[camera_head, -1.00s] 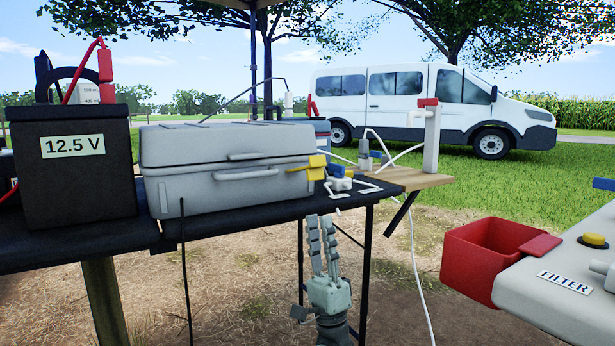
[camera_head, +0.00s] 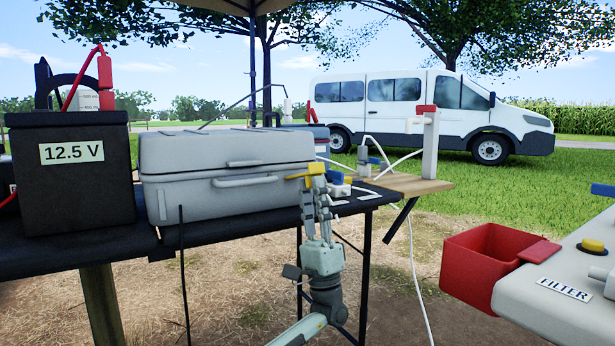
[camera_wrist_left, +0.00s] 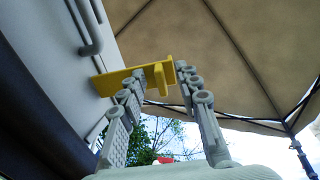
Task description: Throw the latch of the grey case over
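The grey case (camera_head: 225,172) stands closed on the black table, with a bar handle (camera_head: 245,181) on its front. The yellow latch (camera_head: 306,172) is at the right end of that front. It also shows in the left wrist view (camera_wrist_left: 135,78), as a flat yellow bar with a small upright tab. My left gripper (camera_head: 314,187) points up at the latch from below. In the left wrist view the gripper (camera_wrist_left: 160,76) is open, one finger on each side of the tab, with a gap visible. I cannot tell whether either finger touches the latch. My right gripper is not in view.
The black 12.5 V battery box (camera_head: 72,180) stands left of the case. Small fittings and a wooden board (camera_head: 412,183) with a white post are to its right. A red bin (camera_head: 490,262) hangs on the FILTER bench at the right. Grass and bare ground lie open between.

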